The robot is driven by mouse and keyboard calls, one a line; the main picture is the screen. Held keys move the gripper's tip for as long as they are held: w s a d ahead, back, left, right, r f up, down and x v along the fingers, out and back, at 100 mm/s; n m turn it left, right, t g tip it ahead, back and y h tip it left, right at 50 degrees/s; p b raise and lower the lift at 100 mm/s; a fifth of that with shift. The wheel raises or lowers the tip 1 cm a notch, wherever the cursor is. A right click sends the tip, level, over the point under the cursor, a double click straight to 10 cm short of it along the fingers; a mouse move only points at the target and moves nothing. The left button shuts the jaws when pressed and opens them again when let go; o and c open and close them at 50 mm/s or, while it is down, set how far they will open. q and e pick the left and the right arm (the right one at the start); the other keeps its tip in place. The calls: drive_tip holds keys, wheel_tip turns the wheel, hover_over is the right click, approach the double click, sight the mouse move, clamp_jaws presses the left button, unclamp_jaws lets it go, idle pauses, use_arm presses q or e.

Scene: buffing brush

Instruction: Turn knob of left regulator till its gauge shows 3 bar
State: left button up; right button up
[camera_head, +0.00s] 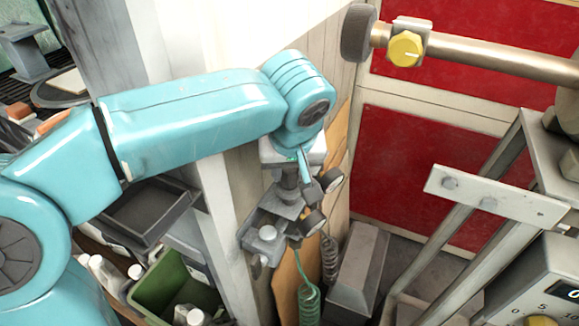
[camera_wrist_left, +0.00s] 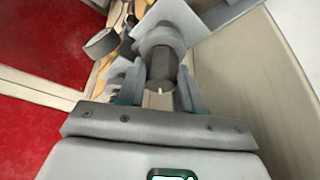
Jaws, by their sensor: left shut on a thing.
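My left gripper (camera_head: 296,166) reaches down to a pair of grey regulators on the panel. It is shut on a dark round knob (camera_wrist_left: 160,68) with a white mark, which sits between its two fingers in the left wrist view. The knob's regulator body (camera_head: 287,204) is below the gripper in the head view. Two small round gauges, an upper one (camera_head: 331,180) and a lower one (camera_head: 313,222), stick out to the right. Their readings are too small to make out. The second regulator (camera_head: 265,236) sits lower left. My right gripper is out of view.
A green coiled hose (camera_head: 309,300) and a grey coiled hose (camera_head: 329,260) hang below the regulators. A green bin (camera_head: 165,280) and a dark tray (camera_head: 145,212) stand at left. A metal bar with a yellow knob (camera_head: 405,49) crosses the upper right.

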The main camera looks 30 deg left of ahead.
use_arm(q)
drive_tip(key=o, duration=1)
drive_tip(key=shift+o, duration=0.2)
drive_tip(key=p+v, duration=0.5)
drive_tip(key=v, duration=1.1)
drive_tip(key=shift+s+r, duration=0.1)
